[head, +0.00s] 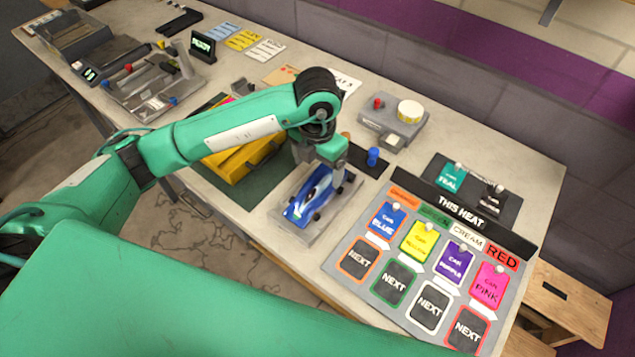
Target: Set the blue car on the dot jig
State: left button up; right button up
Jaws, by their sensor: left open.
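The blue car (298,208), blue with white markings and dark wheels, sits on a light grey plate (325,220) at the table's front middle. I cannot tell for certain whether this plate is the dot jig; no dots show on it. My left gripper (327,180) is open and points down at the car's far end, with its fingers close to the body. The arm hides part of the area behind, and I cannot tell whether the fingers touch the car. My right gripper is out of view.
A sign board (345,270) with coloured cards lies right of the car. A yellow block (240,160) on a dark green mat (245,190) is to the left. A grey box with a white knob (409,110) stands behind. A blue peg (373,156) is near the gripper.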

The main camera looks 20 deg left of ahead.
aim_at(317, 187)
pick_arm(q)
notch_tip(317, 187, up, 5)
jog(key=shift+b, duration=0.4)
jog(key=shift+s+f, duration=0.1)
